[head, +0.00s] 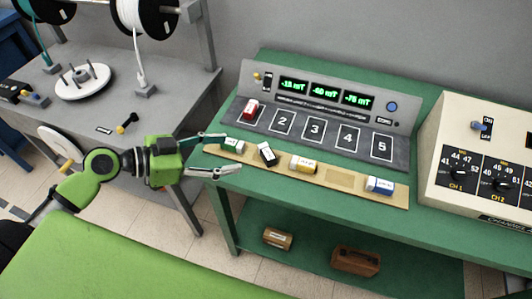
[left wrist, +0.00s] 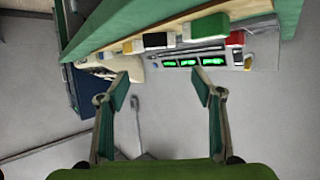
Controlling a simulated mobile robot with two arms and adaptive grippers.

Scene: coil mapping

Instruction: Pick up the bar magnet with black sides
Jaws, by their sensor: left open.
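The bar magnet with black sides (head: 267,154) lies askew on the tan strip (head: 340,179) at the front of the green bench, with a pale top face. In the left wrist view the black-sided magnet (left wrist: 155,41) shows beyond the fingers, near the top. My left gripper (head: 231,154) is open and empty, its fingers pointing right toward the strip. Its fingertips are near the green-sided magnet (head: 233,145), to the left of the black one. Both fingers also show in the left wrist view (left wrist: 160,79). My right gripper is in neither view.
Yellow (head: 303,164) and blue (head: 380,185) magnets lie farther right on the strip. A red magnet (head: 250,109) stands on the first square of the numbered panel (head: 298,134). A meter console (head: 330,92) stands behind. A beige box (head: 480,160) stands at the right.

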